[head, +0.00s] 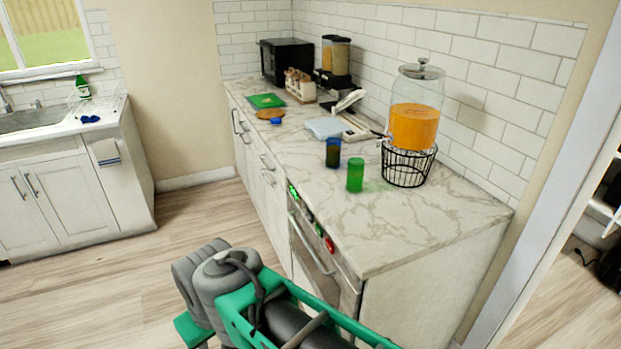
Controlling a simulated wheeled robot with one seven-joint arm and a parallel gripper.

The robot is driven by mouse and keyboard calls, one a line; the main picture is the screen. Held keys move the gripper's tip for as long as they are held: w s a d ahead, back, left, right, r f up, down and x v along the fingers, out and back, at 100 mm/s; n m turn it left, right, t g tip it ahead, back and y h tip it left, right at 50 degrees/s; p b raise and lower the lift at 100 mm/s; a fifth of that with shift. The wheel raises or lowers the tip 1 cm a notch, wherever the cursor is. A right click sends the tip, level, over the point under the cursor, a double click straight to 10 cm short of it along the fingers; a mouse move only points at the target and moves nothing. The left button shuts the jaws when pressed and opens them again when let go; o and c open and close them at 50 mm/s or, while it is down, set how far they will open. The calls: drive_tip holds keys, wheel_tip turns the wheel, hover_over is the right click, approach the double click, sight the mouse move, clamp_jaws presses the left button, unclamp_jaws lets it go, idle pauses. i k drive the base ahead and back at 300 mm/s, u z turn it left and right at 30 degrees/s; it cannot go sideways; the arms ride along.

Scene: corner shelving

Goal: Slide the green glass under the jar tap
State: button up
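A green glass (355,175) stands upright on the marble counter, left of the drink jar. The glass jar (415,118) holds orange drink and sits on a black wire stand (408,167). Its small tap (386,136) sticks out from the jar's left side. The green glass stands below and to the left of the tap, apart from the wire stand. My gripper is not in view; only grey and green parts of my own body show at the bottom.
A dark blue glass (333,152) stands just behind and left of the green glass. Farther back are a cereal dispenser (336,55), a black microwave (286,61) and a green board (266,101). The counter's front right (410,220) is clear.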

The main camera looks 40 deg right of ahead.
sight(355, 176)
drive_tip(key=u, duration=0.4)
drive_tip(key=i, duration=0.75)
drive_tip(key=z, duration=2.55)
drive_tip(key=i, duration=0.45)
drive_tip(key=z, duration=0.4)
drive_tip(key=k, duration=0.3)
drive_tip(key=u, duration=1.65)
drive_tip(key=i, duration=1.65)
drive_tip(key=z, duration=0.2)
